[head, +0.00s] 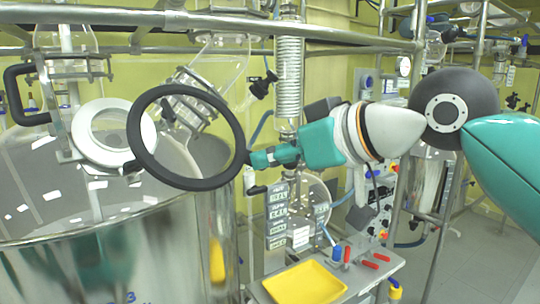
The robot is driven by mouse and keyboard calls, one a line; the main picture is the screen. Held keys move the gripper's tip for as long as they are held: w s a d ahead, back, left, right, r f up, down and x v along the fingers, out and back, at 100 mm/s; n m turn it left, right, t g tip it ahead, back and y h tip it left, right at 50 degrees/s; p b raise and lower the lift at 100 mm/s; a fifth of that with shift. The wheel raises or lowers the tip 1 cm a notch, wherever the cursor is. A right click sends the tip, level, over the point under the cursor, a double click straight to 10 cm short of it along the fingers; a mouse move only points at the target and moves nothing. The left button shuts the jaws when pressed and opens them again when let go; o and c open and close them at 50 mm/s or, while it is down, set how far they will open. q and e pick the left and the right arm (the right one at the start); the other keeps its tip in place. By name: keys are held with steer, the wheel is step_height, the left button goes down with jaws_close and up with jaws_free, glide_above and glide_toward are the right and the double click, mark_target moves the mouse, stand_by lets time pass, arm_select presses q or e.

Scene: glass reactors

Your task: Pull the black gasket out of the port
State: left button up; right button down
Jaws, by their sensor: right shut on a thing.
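The black gasket (236,128) is a large thin ring, seen tilted, left of centre in the head view. My right gripper (262,158) comes in from the right and is shut on the gasket's right edge. The port (84,141) shows as a white round flange with an open middle, on top of the large steel vessel at the left. The gasket's left edge overlaps the port's right rim in the picture and looks nearer to me, apart from it. My left gripper is not in view.
The shiny steel vessel (130,250) fills the lower left. A black loop handle (13,95) is beside the port. Metal rails (300,33) and glassware hang above and behind. A yellow tray (305,285) lies on a bench at the bottom centre.

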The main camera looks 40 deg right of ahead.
steer(key=shift+s+r, duration=0.3)
steer(key=shift+r, duration=0.05)
steer(key=shift+p, duration=0.3)
steer(key=shift+s+d+r+p, duration=0.15)
steer(key=shift+s+r+p, duration=0.2)
steer(key=shift+s+r, duration=0.55)
steer(key=shift+s+d+r+p, duration=0.1)
steer(key=shift+s+r+p, duration=0.25)
steer(key=shift+s+r, duration=0.5)
steer(key=shift+s+f, duration=0.1)
steer(key=shift+f, duration=0.1)
